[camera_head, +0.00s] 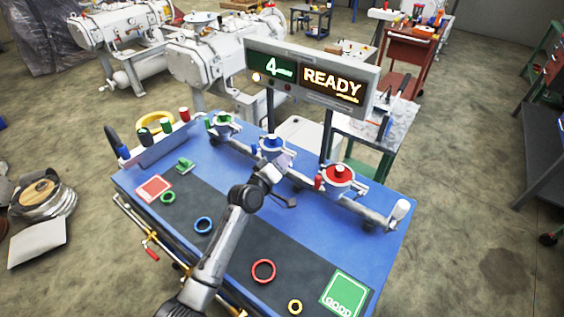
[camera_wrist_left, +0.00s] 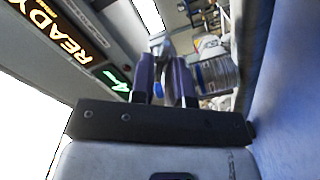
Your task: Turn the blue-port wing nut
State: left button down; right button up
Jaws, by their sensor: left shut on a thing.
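The blue port (camera_head: 271,144) stands on the pipe fixture at the back middle of the blue bench, between the green port (camera_head: 221,120) and the red port (camera_head: 339,174). My left gripper (camera_head: 274,170) is right in front of the blue port and partly covers its clamp. In the left wrist view, the left gripper's two fingers (camera_wrist_left: 164,82) are close together, shut on a small part taken to be the wing nut. That part is mostly hidden between the fingers. A metal cylinder with a blue band (camera_wrist_left: 217,75) lies just beside the fingers. My right gripper is not in view.
A sign (camera_head: 312,78) reading "4" and "READY" stands behind the ports. A green GOOD pad (camera_head: 344,295) is at front right.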

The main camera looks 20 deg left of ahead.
pick_arm(q)
jog(key=shift+r+m, duration=0.1)
jog(key=shift+m, duration=0.2)
jog(key=shift+s+d+m+p, duration=0.15)
jog(key=shift+m+p, duration=1.6)
jog(key=shift+m, duration=2.2)
jog(key=shift+w+d+m+p, duration=0.15)
jog(key=shift+m+p, duration=1.55)
jog(key=shift+m, duration=2.25)
jog(key=shift+s+d+m, duration=0.1)
jog(key=shift+s+m, duration=0.05)
jog(key=shift+m, duration=0.15)
jog(key=c, duration=1.3)
grip_release()
